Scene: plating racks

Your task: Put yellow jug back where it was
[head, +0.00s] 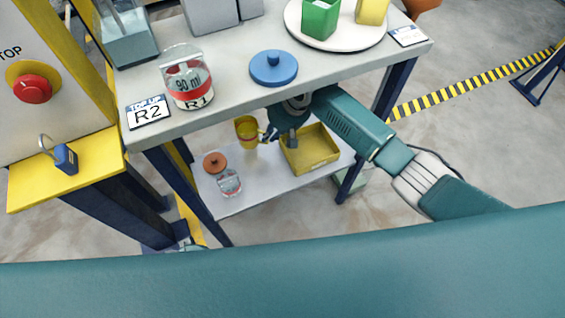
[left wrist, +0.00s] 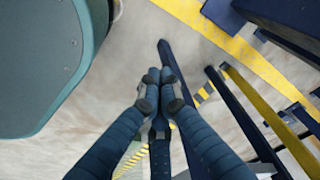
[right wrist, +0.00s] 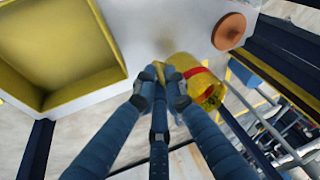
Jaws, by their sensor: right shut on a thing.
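The yellow jug (head: 246,133) is at the lower shelf, left of a yellow tray, roughly upright. My right gripper (head: 268,136) reaches in under the upper shelf from the right and is shut on the jug's handle. In the right wrist view the jug (right wrist: 197,82), with a red band, is just right of the closed fingertips (right wrist: 163,82). I cannot tell whether its base touches the shelf. My left gripper (left wrist: 160,78) is shut and empty in the left wrist view, over the floor.
The lower shelf (head: 265,178) also holds the yellow tray (head: 312,168), an orange-brown lid (head: 214,162) and a glass jar (head: 229,182). The upper shelf (head: 235,78) overhangs my right gripper and carries a jar labelled R1 (head: 187,82), a blue lid (head: 273,68) and a white plate (head: 335,40).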

